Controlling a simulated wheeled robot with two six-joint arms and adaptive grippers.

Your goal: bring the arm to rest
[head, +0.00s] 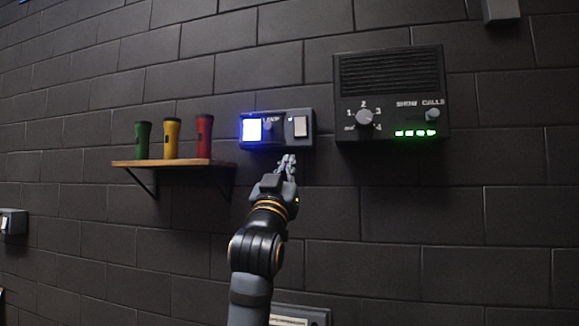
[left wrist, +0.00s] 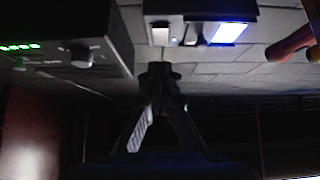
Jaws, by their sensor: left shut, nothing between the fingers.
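My left gripper (head: 288,161) is raised in front of the dark wall, just below a small black box (head: 277,143). It is shut and empty, its fingertips pointing up. The box carries a lit blue-white panel (head: 252,130), a small knob and a pale rocker button (head: 300,127). In the left wrist view the shut fingertips (left wrist: 160,72) are at mid-picture, below the same box (left wrist: 200,8). I cannot tell how far they are from the wall, but a gap shows below the box. My right gripper is in neither view.
A larger black panel (head: 391,70) with a numbered dial, a knob and green lights is at the right. A grey box (head: 300,316) is low, beside my arm. The wall at the lower right is bare.

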